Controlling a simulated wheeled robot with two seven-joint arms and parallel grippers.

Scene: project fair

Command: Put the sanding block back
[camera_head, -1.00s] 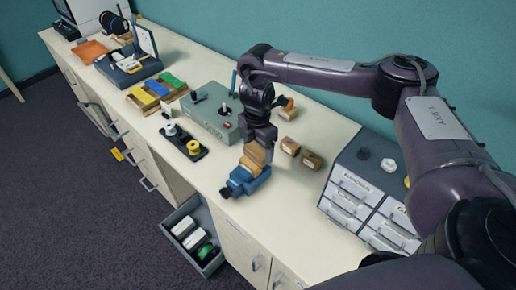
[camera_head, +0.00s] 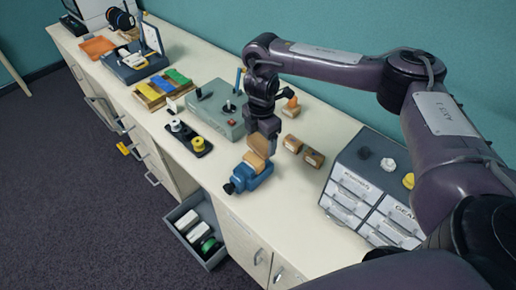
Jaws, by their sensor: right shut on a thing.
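My right gripper (camera_head: 265,128) points down over the middle of the long cream bench. It is shut on a tan block, which I take to be the sanding block (camera_head: 259,147). The block is tilted and sits right above a blue vise (camera_head: 250,176) near the bench's front edge. Whether the block touches the vise or is just in front of it I cannot tell. The fingertips are partly hidden by the block. My left gripper is not in view.
Two small wooden blocks (camera_head: 313,157) lie right of the gripper. A grey drawer cabinet (camera_head: 362,190) stands further right. A grey-green box (camera_head: 213,106) with knobs, a black tray with spools (camera_head: 189,138) and a rack of coloured strips (camera_head: 162,88) stand left. An open drawer (camera_head: 216,257) juts out below.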

